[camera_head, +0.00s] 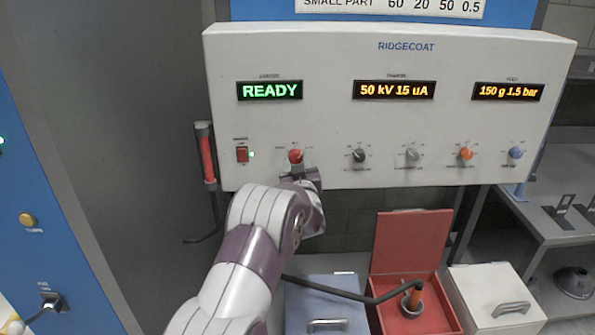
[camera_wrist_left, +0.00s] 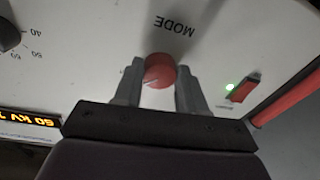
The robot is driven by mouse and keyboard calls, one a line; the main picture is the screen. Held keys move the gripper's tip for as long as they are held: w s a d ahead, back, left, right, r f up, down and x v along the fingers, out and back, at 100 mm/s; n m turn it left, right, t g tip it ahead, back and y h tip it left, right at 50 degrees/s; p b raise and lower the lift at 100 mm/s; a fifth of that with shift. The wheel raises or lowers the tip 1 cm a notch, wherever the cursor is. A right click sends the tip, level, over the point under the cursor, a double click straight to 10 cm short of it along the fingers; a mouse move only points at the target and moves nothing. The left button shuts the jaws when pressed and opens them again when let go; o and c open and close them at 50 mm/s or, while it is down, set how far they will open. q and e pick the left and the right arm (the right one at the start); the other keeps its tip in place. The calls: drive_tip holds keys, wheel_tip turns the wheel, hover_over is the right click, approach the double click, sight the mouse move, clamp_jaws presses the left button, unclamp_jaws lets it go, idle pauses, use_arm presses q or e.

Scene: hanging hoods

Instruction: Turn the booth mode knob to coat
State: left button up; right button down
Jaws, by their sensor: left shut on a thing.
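The booth mode knob (camera_head: 295,156) is the red knob at the left of the row on the white RIDGECOAT panel. In the left wrist view the red knob (camera_wrist_left: 159,71) sits between the two grey fingers, below the upside-down word MODE. My left gripper (camera_wrist_left: 158,88) is shut on it; in the head view the gripper (camera_head: 298,170) is at the panel just below the knob. The knob's pointer and the position labels around it are too small or hidden to read. My right gripper is not in view.
A red power switch (camera_head: 242,154) with a lit green lamp is left of the knob; a black knob (camera_head: 359,155) is to its right. The display (camera_head: 270,90) reads READY. A red-handled tool (camera_head: 207,158) hangs at the panel's left edge. An open red box (camera_head: 395,300) stands below.

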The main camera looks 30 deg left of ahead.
use_arm(q)
drive_tip(key=shift+r+m+t+b, duration=0.15)
drive_tip(key=shift+m+t+b, duration=0.2)
drive_tip(key=shift+m, duration=0.75)
drive_tip(key=shift+r, duration=0.2)
drive_tip(key=o, duration=1.1)
drive_tip(key=shift+c, duration=0.2)
drive_tip(key=shift+s+f, duration=0.1)
drive_tip(key=shift+f, duration=0.1)
drive_tip(key=shift+s+d+f+b, duration=0.1)
drive_tip(key=shift+b, duration=0.25)
drive_tip(key=r+b+v, duration=0.1)
drive_tip(key=b+v, duration=0.3)
drive_tip(key=v, duration=0.8)
drive_tip(key=shift+s+f, duration=0.2)
drive_tip(key=shift+f, duration=0.05)
drive_tip(key=shift+d, duration=0.1)
